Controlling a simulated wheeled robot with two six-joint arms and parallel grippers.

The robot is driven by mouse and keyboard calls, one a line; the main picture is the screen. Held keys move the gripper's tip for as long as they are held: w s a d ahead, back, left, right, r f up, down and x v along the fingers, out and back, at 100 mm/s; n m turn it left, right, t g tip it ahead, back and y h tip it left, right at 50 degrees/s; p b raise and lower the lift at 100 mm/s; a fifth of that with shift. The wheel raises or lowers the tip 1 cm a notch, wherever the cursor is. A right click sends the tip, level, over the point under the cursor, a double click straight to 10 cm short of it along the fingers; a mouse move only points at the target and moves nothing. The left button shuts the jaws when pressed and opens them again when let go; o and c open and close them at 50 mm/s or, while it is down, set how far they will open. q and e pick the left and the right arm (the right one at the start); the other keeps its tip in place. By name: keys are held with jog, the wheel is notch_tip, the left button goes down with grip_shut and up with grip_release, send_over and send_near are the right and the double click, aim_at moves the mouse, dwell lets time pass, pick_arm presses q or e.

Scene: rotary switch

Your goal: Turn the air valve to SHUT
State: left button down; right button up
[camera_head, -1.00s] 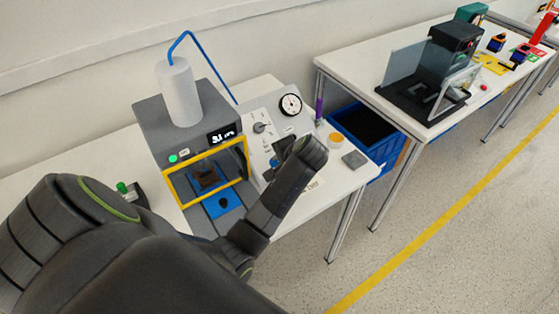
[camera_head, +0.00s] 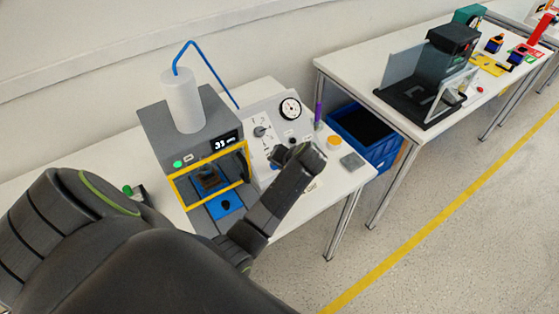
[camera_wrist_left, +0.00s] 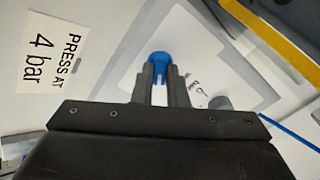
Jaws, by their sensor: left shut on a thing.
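The air valve's blue knob (camera_wrist_left: 158,58) shows in the left wrist view, on a pale sloped panel (camera_head: 262,112). My left gripper (camera_wrist_left: 160,76) has its two fingers on either side of the knob and is shut on it. In the head view my left gripper (camera_head: 281,157) is at the lower part of the panel, and my own wrist largely hides the knob. The word SHUT cannot be read, so I cannot tell the valve's setting from the lettering. My right gripper is in neither view.
A grey press (camera_head: 162,128) with a yellow-framed opening and a lit display stands left of the panel. A round gauge (camera_head: 290,107) is at the panel's top. A label (camera_wrist_left: 52,48) reads "PRESS AT 4 bar". A yellow-lidded pot (camera_head: 333,142) and grey block (camera_head: 352,160) lie at right.

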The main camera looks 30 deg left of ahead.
pick_arm(q)
jog(key=n, duration=0.2)
jog(key=shift+n, duration=0.4)
jog(key=n, duration=0.2)
jog(key=shift+n+p, duration=0.3)
jog(key=shift+n, duration=0.1)
jog(key=n, duration=0.3)
jog(key=shift+n, duration=1.6)
jog(key=c, duration=1.4)
grip_release()
jog(key=shift+c, duration=0.2)
jog(key=shift+r, duration=0.1)
